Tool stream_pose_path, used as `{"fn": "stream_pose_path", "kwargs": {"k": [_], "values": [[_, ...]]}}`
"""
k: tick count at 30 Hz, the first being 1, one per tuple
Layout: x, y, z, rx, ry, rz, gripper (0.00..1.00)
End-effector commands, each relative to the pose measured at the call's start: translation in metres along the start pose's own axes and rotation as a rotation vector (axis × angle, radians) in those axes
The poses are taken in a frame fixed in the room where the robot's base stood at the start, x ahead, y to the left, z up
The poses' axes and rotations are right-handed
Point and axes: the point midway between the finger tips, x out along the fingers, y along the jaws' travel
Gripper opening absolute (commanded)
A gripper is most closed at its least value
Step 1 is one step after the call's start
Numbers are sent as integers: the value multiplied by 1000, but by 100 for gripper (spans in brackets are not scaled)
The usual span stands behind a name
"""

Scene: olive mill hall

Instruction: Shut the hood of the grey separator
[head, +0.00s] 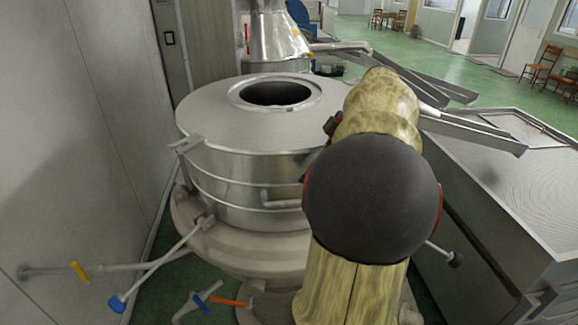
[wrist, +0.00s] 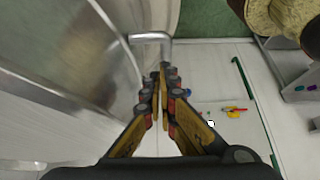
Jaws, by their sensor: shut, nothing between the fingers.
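The grey separator (head: 250,130) stands left of centre in the head view. It is a round metal drum with a flat top and a dark round opening. I cannot tell which part is its hood or how far that stands open. A short bent bar handle (head: 281,203) sticks out from the drum's side, partly behind my arm. In the wrist view a bent metal bar (wrist: 152,37) shows just ahead of my gripper (wrist: 163,70). My gripper is shut and empty, its tips close to the bar; contact is unclear. The arm hides my gripper in the head view.
A conical metal vessel (head: 276,38) stands behind the separator. A steel trough (head: 525,170) is at right, with metal chutes (head: 470,125) above it. Pipes with blue, yellow and orange handles (head: 115,303) lie low at left. A grey wall (head: 70,120) is close on the left.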

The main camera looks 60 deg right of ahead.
Motion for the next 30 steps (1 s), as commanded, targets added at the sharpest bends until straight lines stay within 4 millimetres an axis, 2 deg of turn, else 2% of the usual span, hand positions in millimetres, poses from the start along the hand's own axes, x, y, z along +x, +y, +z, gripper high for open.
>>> {"fn": "stream_pose_path", "kwargs": {"k": [1,3,9,24,30], "values": [[10,0,13,3,1,1,0],[16,0,24,2,0,1,0],[27,0,42,0,0,1,0],[37,-1,52,8,0,-10,0],[31,0,53,8,0,-7,0]]}}
